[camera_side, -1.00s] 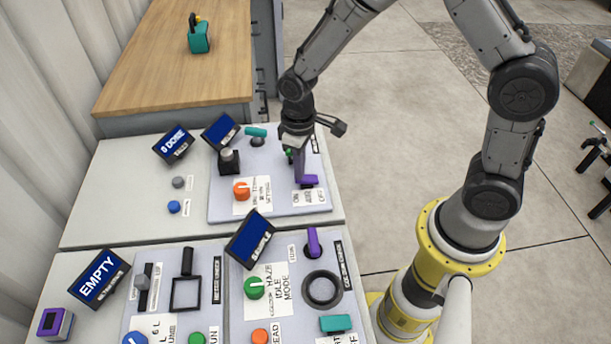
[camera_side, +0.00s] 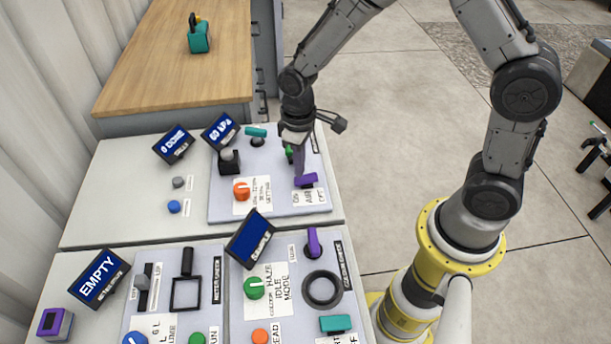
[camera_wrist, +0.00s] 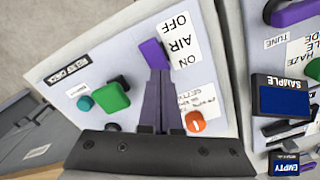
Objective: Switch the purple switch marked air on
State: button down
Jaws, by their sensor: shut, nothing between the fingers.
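The purple switch (camera_side: 309,180) sits at the right front of the far grey panel, above a white label (camera_side: 308,196) reading ON, AIR and OFF, with ON at the left. In the wrist view the purple switch (camera_wrist: 153,52) lies beside the same label (camera_wrist: 181,42). My gripper (camera_side: 299,180) is shut and empty, its fingertips pointing down at the switch's ON-side end. In the wrist view the closed fingertips (camera_wrist: 159,73) overlap the switch's lower end; they look to be touching it. The fingers hide part of the switch.
The same panel carries an orange knob (camera_side: 241,190), a green knob (camera_wrist: 111,97), a black block with a grey knob (camera_side: 229,162) and a lit display (camera_side: 220,131), apparently in kPa. Nearer panels hold another purple lever (camera_side: 313,242) and a black ring (camera_side: 322,288).

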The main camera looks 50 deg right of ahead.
jog(key=shift+r, duration=2.65)
notch_tip(320, 180, up, 7)
jog(key=t, duration=0.2)
send_over(300, 179)
jog(key=d, duration=0.1)
jog(key=s+d+r+m+t, duration=0.1)
jog(key=s+d+r+t, duration=0.2)
jog(key=s+r, duration=0.45)
jog(key=s+d+r+m, duration=0.1)
jog(key=s+m, duration=0.1)
jog(key=s, duration=0.9)
jog(key=shift+s+d+r+t, duration=0.15)
jog(key=shift+s+t, duration=0.15)
jog(key=shift+s, duration=0.1)
